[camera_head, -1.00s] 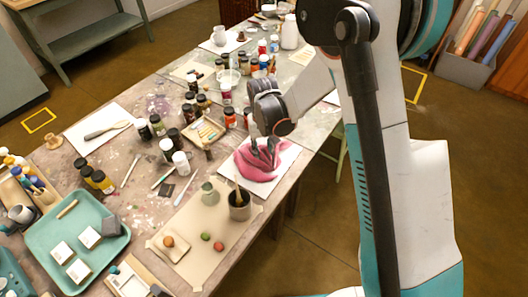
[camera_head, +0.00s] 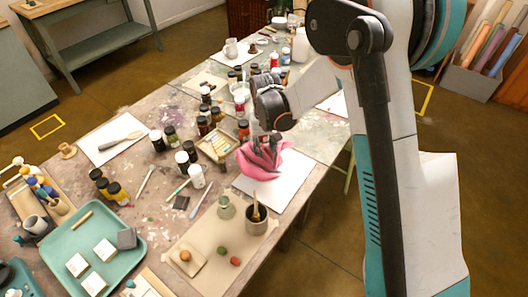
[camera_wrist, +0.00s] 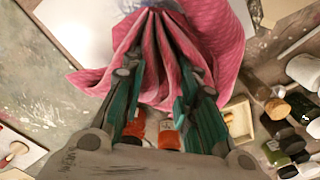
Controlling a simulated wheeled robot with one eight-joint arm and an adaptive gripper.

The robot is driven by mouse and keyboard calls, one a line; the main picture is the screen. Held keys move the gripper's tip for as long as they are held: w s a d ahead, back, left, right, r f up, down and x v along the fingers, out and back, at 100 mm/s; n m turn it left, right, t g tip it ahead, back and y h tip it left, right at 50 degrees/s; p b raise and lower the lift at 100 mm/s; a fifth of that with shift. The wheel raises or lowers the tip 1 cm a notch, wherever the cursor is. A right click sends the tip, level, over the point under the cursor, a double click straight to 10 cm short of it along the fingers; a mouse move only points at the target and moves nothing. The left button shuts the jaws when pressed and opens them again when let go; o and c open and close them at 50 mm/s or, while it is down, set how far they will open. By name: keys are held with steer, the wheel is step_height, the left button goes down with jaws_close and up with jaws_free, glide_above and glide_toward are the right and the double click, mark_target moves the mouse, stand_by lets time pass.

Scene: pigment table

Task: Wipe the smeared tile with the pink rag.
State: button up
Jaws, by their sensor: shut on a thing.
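The pink rag (camera_head: 262,160) is bunched up in my gripper (camera_head: 266,138), its folds spreading below the fingers. It appears raised above the white sheet (camera_head: 284,190) on the table. In the wrist view the rag (camera_wrist: 215,35) is gathered between the two fingers of my gripper (camera_wrist: 155,80) and its edges hang loose. Small white tiles lie in the teal tray (camera_head: 72,232) at the lower left: one upper (camera_head: 104,250), one left (camera_head: 77,265) and one lower (camera_head: 94,283). I cannot tell which tile is smeared.
A dark cup (camera_head: 257,222) with a brush and a small greenish vase (camera_head: 226,208) stand in front of the rag. White-capped jars (camera_head: 196,177) and several paint bottles crowd the table to its left and behind. A beige mat (camera_head: 222,262) holds small coloured balls.

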mark_target(266, 149)
steer(key=shift+r+p, duration=0.85)
steer(key=shift+r, duration=1.15)
steer(key=shift+d, duration=0.1)
